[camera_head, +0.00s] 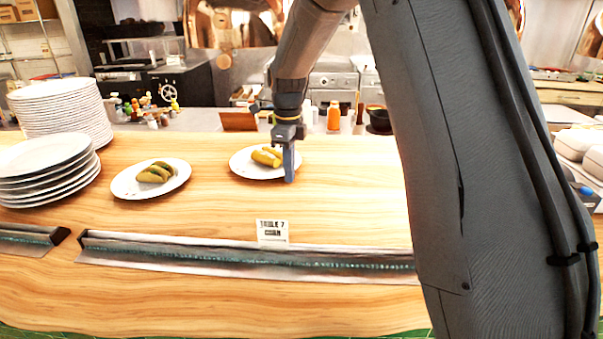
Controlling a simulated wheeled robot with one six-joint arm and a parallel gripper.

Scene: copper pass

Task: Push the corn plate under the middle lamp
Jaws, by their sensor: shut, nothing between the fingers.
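The corn plate (242,167) is a white plate with yellow corn (267,156) on it, flat on the wooden counter near the middle of the view. My gripper (290,173) points down, shut and empty, at the right edge of that plate. It overlaps the plate's right rim in the picture; I cannot tell whether it touches. Large shiny copper lamp shades (230,28) are cut off by the top edge. My arm hides part of the upper middle, so I cannot tell which lamp is the middle one.
Left of the corn plate is a white plate (122,186) with greenish-brown food. White plate stacks (62,108) stand at the far left. A metal rail (180,258) with a small sign card (272,233) runs along the front. The wood between plates and rail is clear.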

